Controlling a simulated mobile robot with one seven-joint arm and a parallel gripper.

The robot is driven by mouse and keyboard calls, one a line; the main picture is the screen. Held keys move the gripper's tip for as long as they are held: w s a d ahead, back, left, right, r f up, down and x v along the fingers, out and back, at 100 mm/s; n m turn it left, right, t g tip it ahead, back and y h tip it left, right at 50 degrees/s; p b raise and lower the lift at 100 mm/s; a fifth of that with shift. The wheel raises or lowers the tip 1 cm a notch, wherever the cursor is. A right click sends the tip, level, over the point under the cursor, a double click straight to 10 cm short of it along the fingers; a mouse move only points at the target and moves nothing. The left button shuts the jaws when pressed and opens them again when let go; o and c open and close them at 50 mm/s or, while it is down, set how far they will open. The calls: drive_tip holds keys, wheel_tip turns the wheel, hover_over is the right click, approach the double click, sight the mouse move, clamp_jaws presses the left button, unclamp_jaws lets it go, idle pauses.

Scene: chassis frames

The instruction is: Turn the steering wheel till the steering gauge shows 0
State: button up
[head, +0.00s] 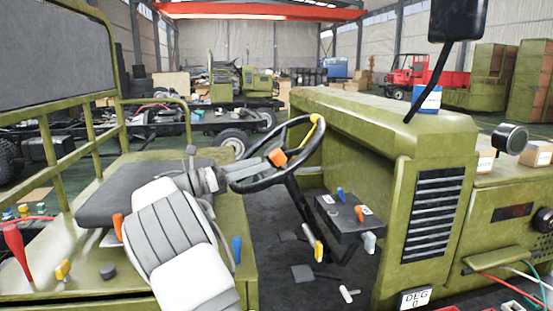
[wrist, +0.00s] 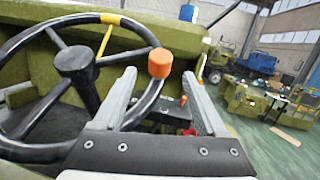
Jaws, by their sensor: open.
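The black steering wheel (head: 245,185) stands tilted on its column in the vehicle's cab. It has a yellow mark (head: 317,127) on its rim and an orange spinner knob (head: 278,157). My gripper (head: 262,167) is at the wheel, close to the knob. In the wrist view my gripper (wrist: 159,76) is open, and the orange knob (wrist: 159,62) appears between its fingertips without visible contact on either side. The wheel hub (wrist: 74,60) is to the left there. A small white gauge plate (head: 414,299) at the lower front reads DEG, with what looks like 0 below.
A dark control box (head: 348,222) with small coloured levers stands right of the wheel. The seat (head: 125,195) and an orange-topped lever (head: 118,226) lie left of and beside my arm. A mirror (head: 457,20) hangs above the hood. Pedals (head: 302,273) are on the floor.

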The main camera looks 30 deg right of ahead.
drive_tip(key=v, duration=0.8)
